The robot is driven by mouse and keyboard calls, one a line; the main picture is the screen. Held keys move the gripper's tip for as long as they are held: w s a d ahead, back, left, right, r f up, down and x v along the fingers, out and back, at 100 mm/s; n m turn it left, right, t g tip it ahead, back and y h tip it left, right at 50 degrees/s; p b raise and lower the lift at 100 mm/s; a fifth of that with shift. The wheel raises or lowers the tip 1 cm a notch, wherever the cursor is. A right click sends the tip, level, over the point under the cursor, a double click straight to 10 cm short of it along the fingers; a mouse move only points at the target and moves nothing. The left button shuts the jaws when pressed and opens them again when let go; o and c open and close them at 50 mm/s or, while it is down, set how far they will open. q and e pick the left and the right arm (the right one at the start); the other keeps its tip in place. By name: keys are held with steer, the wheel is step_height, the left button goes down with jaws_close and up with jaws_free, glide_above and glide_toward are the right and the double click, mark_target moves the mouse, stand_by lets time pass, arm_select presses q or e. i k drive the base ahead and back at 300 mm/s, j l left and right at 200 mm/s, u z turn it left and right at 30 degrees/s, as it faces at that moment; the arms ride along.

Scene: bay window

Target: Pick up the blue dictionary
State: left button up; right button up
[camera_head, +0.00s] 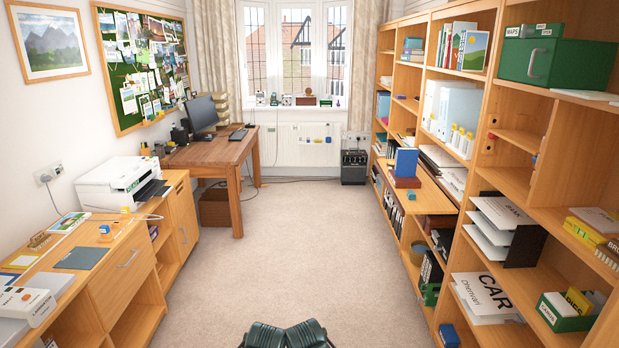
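A blue book (406,162) stands upright on the ledge of the right-hand shelving, towards the window. It is the most likely blue dictionary, but I cannot read a title on it. A reddish-brown object (405,183) lies at its foot, and I cannot tell whether the book rests on it or behind it. Two dark green parts of mine show at the bottom middle edge, far from the book. No gripper fingers can be made out.
Open carpet (285,240) runs down the middle to the radiator (299,147). A wooden desk (215,152) and a low cabinet (122,282) with a printer (118,180) line the left. A small blue box (449,335) sits low at the right shelving. A dark green box (555,64) stands high right.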

mark_target(406, 159)
steer(key=i+z, duration=0.15)
steer(key=i, duration=0.4)
steer(key=i+j+z, duration=0.2)
steer(key=i, duration=0.4)
steer(key=i+j+z, duration=0.15)
steer(key=i, duration=0.4)
steer(key=i+j+z, duration=0.2)
steer(key=i+z, duration=0.15)
steer(key=z, duration=0.15)
steer(key=i+j+z, duration=0.6)
steer(key=j+z, duration=0.2)
steer(key=z, duration=0.15)
steer(key=i+j+z, duration=0.15)
steer(key=j+z, duration=0.6)
steer(key=j, duration=0.3)
steer(key=j+z, duration=0.35)
steer(key=j, duration=0.3)
steer(key=i+j, duration=0.05)
